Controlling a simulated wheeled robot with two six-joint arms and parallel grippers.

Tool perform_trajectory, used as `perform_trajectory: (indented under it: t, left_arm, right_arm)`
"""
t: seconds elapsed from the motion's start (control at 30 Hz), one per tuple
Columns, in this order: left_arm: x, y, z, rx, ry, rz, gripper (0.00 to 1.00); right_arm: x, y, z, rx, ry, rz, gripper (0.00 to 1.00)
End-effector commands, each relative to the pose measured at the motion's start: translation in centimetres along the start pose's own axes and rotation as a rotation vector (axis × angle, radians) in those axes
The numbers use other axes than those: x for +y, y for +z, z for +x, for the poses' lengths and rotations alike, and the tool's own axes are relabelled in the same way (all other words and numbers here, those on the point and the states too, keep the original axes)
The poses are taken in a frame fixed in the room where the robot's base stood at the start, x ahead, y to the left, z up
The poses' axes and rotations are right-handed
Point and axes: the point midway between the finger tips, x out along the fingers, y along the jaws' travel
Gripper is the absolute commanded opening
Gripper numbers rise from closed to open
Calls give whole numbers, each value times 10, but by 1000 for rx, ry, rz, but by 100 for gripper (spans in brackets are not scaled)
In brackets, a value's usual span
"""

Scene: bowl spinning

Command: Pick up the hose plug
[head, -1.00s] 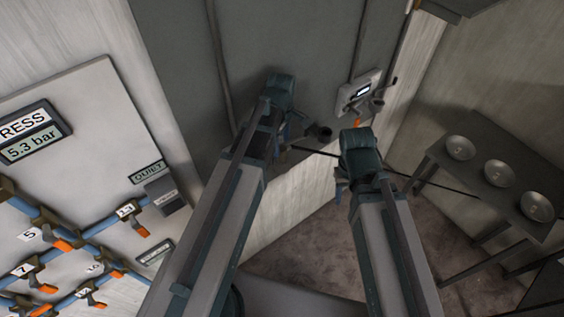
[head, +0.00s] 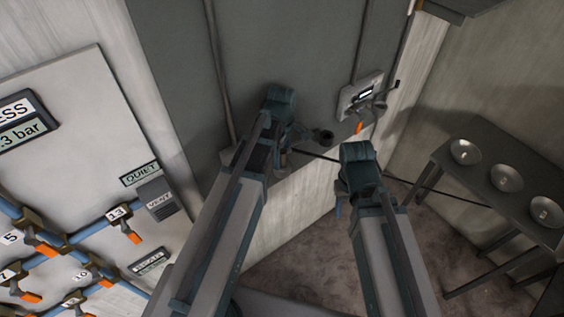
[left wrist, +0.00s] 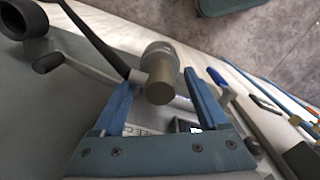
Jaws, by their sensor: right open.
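The hose plug (left wrist: 158,88), a short grey-brown cylinder with a paler collar, shows in the left wrist view between the two blue fingers of my left gripper (left wrist: 160,76). The fingers are apart, with visible gaps on both sides of the plug. In the head view my left gripper (head: 289,138) is by the dark wall, close to a dark round ring (head: 325,137); the plug cannot be made out clearly there. My right gripper (head: 339,203) hangs to the right, apart from the plug, with its fingers mostly hidden by its arm.
A dark hose (head: 318,156) runs rightward from near my left gripper. A white wall box (head: 359,96) with a crank is above right. A valve panel (head: 85,120) with orange handles is at left. A table (head: 470,185) with metal bowls stands at right.

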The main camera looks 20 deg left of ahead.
Motion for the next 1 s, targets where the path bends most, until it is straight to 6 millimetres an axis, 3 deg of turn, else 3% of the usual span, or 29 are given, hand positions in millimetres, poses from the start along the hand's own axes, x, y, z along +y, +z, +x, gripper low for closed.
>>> perform_trajectory:
  t: [0.07,0.4,0.77,1.0]
  left_arm:
    - [0,0,0,0,0,0,61]
    - [0,0,0,0,0,0,0]
    - [0,0,-1,0,0,0,0]
    - [-1,-6,-14,0,0,1,0]
  right_arm:
    - [0,0,0,0,0,0,50]
    - [0,0,0,0,0,0,50]
    - [0,0,-1,0,0,0,50]
    - [1,1,-13,0,0,1,50]
